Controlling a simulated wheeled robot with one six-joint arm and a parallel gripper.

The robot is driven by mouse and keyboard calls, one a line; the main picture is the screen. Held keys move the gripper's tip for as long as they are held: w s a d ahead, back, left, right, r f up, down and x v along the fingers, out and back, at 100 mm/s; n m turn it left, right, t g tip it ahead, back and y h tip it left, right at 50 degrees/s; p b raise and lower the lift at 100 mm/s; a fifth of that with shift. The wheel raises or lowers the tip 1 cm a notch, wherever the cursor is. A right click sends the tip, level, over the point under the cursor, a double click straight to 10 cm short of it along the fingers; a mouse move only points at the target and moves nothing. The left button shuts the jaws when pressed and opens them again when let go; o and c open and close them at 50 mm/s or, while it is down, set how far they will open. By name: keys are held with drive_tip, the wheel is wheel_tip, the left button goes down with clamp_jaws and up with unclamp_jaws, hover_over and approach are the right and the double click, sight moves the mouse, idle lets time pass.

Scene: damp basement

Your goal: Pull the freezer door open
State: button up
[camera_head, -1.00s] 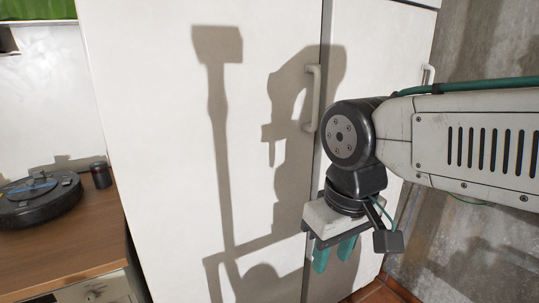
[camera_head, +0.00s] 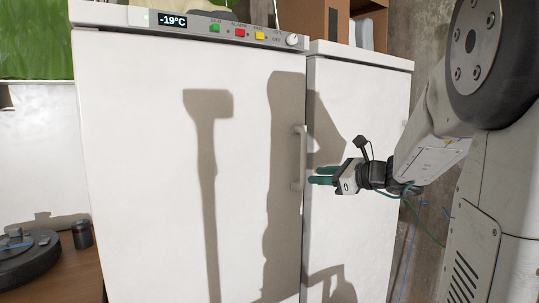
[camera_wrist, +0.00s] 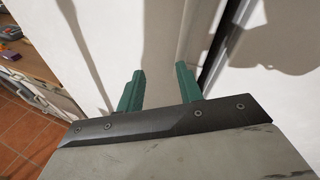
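The freezer door (camera_head: 150,150) is a large white panel below a display reading -19°C, and it looks shut. Its pale vertical handle (camera_head: 299,158) is on the door's right edge. My gripper (camera_head: 311,175) is just right of the handle's lower half, its teal fingers pointing left at it. In the wrist view my gripper (camera_wrist: 158,82) shows two green fingers spread apart in front of the white door (camera_wrist: 110,35), with nothing clearly held. I cannot tell whether the fingertips touch the handle.
A second white door (camera_head: 355,110) adjoins on the right, with a dark gap between. A wooden counter (camera_head: 80,275) with a round dark device (camera_head: 28,262) stands at left. Cardboard boxes (camera_head: 305,18) sit on top. A concrete wall (camera_head: 430,65) is at right.

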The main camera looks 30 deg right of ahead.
wheel_tip(320, 180, up, 4)
drive_tip(key=w+d+r+m+t+h, duration=0.1)
drive_tip(key=w+d+m+t, duration=0.15)
drive_tip(key=m, duration=0.25)
drive_tip(key=x, duration=0.7)
drive_tip(key=shift+s+a+f, duration=0.1)
drive_tip(key=shift+f, duration=0.2)
drive_tip(key=shift+c, duration=0.4)
clamp_jaws()
drive_tip(key=shift+s, duration=0.1)
